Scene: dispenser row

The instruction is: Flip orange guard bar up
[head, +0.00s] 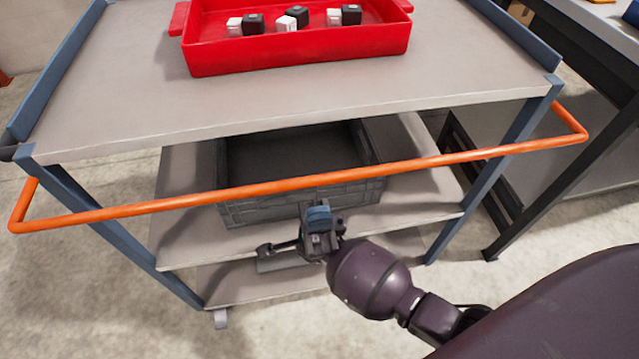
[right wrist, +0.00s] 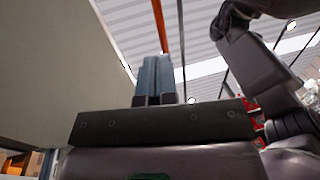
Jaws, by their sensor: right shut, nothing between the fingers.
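The orange guard bar (head: 270,190) stretches across the front of the cart, joined near its two front posts and sticking out towards me. It hangs below the top shelf's front edge. My right gripper (head: 319,213) is just below the middle of the bar, with its blue-grey fingers together and empty. In the right wrist view the shut fingers (right wrist: 158,78) point up towards the bar (right wrist: 161,25), which appears beyond their tips. I cannot tell whether they touch it. My left gripper is out of view.
The cart's top shelf (head: 130,105) carries a red tray (head: 300,57) with several black and white cubes. A dark grey crate (head: 265,212) sits on the shelf below, behind the bar. Another table (head: 600,45) stands at the right. Floor shows in front.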

